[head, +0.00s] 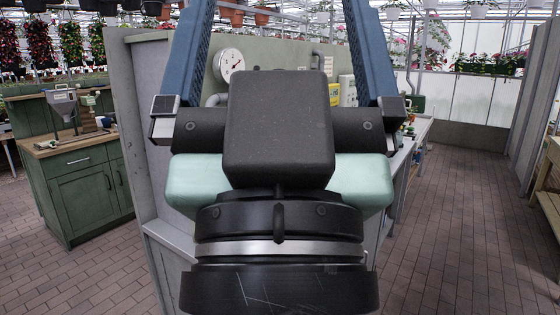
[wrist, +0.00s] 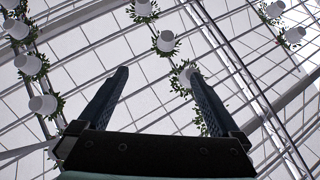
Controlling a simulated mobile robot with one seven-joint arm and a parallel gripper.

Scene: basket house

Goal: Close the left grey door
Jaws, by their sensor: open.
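My gripper (head: 282,25) fills the middle of the head view, its two blue fingers pointing up and spread wide apart with nothing between them. In the wrist view my gripper (wrist: 156,75) is also open and empty, aimed at the glass roof. No part is clearly the left grey door. A tall grey panel (head: 135,110) stands just behind my gripper on the left, with a lower grey front (head: 168,255) below a ledge; I cannot tell whether either is a door. My arm hides much of the grey unit behind it.
A green cabinet (head: 78,190) with a wooden top stands at the left. A tall grey upright panel (head: 533,95) and a wooden shelf (head: 550,200) are at the right. The brick floor (head: 455,220) is clear at the right. Hanging pots (wrist: 165,42) line the roof.

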